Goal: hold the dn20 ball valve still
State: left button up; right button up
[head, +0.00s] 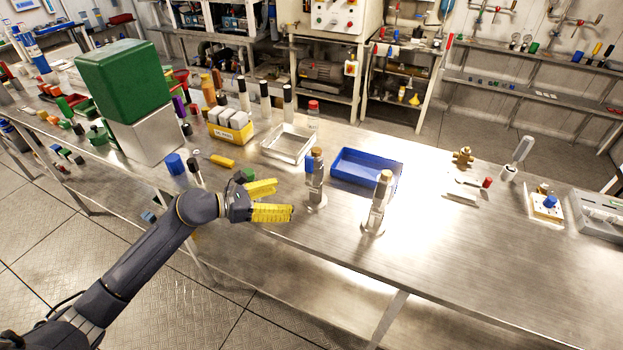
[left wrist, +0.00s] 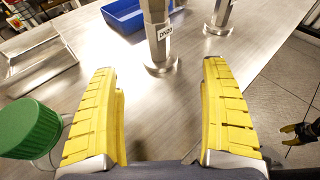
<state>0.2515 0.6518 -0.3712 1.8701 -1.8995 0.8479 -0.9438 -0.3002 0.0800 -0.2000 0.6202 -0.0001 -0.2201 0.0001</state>
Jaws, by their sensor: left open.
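The DN20 ball valve (head: 315,182) stands upright on the steel bench, a silver body with a brown-orange top. In the left wrist view the valve (left wrist: 157,38) carries a DN20 label, and its round foot rests on the bench; its top is out of frame. My left gripper (head: 283,199) is open and empty, just left of the valve. Its yellow fingers (left wrist: 160,67) point at the valve, which stands beyond the tips, apart from them. A dark part with yellow at the right edge of the left wrist view seems to be my right gripper (left wrist: 298,132).
A similar silver valve (head: 378,205) stands to the right, nearer the front edge. A blue tray (head: 347,180) lies behind the two valves. A metal tray (head: 272,153) lies behind left. A green-capped jar (left wrist: 30,128) is close to my left gripper.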

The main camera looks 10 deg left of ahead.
aim_at(310, 197)
pick_arm(q)
jog(key=shift+w+d+f, duration=0.2)
jog(key=shift+w+d, duration=0.2)
jog(key=shift+x, duration=4.6)
jog(key=shift+f, duration=0.1)
jog(key=shift+c, duration=0.3)
jog(key=c, duration=1.5)
jog(key=o, duration=0.5)
grip_shut()
jog(key=shift+s+f, duration=0.1)
jog(key=shift+f, duration=0.05)
